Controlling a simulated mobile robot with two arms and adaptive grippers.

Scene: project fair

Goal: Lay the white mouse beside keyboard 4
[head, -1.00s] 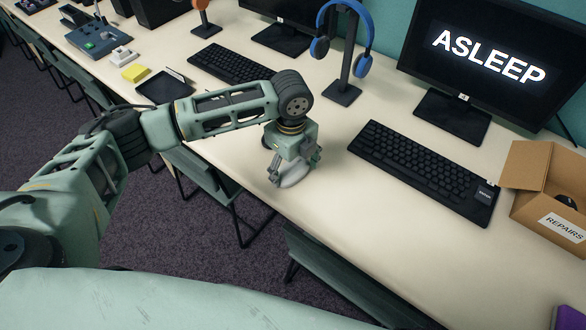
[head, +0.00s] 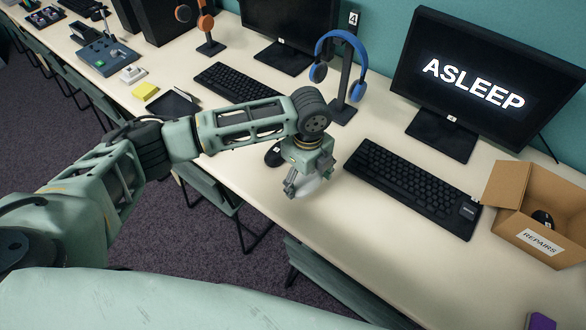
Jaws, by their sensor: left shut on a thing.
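My left gripper (head: 307,189) is shut on the white mouse (head: 312,187), of which only part shows between and behind the fingers. It is over the front part of the desk, left of the black keyboard (head: 411,187) in front of the ASLEEP monitor. A gap of bare desk lies between them. I cannot tell whether the mouse touches the desk. Another black keyboard (head: 238,83) lies farther left. A plate behind the blue headphones reads 4; I cannot read a number on either keyboard. My right gripper is not in view.
A black mouse (head: 273,154) lies just left of my gripper. Blue headphones (head: 341,70) hang on a stand behind it. An open REPAIRS box (head: 541,241) holding a black mouse stands right of the keyboard. The desk (head: 400,255) in front of the keyboard is clear.

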